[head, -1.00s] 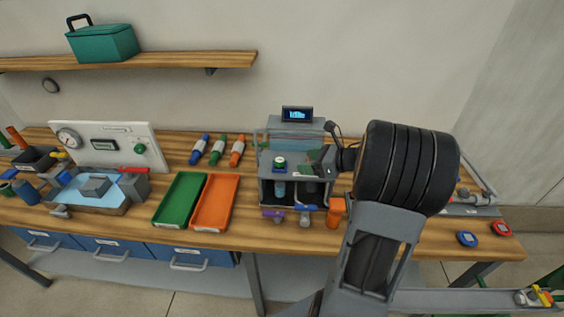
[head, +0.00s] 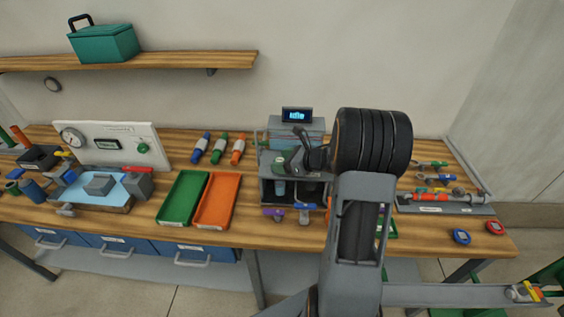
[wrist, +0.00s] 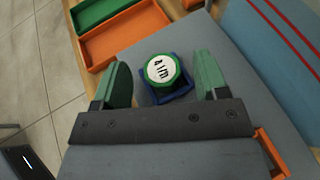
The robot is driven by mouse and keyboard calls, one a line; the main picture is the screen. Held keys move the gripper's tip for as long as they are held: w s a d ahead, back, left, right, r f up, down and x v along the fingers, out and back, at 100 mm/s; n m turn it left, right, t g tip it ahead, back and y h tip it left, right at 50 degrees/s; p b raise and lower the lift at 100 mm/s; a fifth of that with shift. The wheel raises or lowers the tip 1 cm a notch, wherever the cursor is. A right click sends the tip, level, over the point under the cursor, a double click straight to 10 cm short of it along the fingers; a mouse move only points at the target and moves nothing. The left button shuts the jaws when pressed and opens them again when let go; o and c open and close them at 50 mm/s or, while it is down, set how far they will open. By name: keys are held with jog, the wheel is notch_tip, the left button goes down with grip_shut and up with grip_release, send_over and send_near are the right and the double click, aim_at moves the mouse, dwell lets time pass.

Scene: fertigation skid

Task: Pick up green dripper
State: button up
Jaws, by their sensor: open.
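The green dripper (wrist: 162,70) is a round green piece with a white label on top. It sits in a small dark blue square holder (wrist: 172,97) on the grey top of the skid (wrist: 222,40). In the head view the dripper (head: 279,161) shows small, just left of my gripper. My gripper (wrist: 163,78) is open, with one green finger on each side of the dripper in the wrist view. Clear gaps show between the dripper and both fingers, and the gripper holds nothing. The height of the fingertips above the dripper is hard to tell.
A green tray (head: 183,198) and an orange tray (head: 214,201) lie left of the skid. Several coloured markers (head: 219,149) lie behind them. A small display (head: 297,115) stands at the skid's back. Purple (head: 273,213) and blue (head: 304,207) valve handles stick out in front.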

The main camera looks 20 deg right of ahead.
jog(key=c, duration=1)
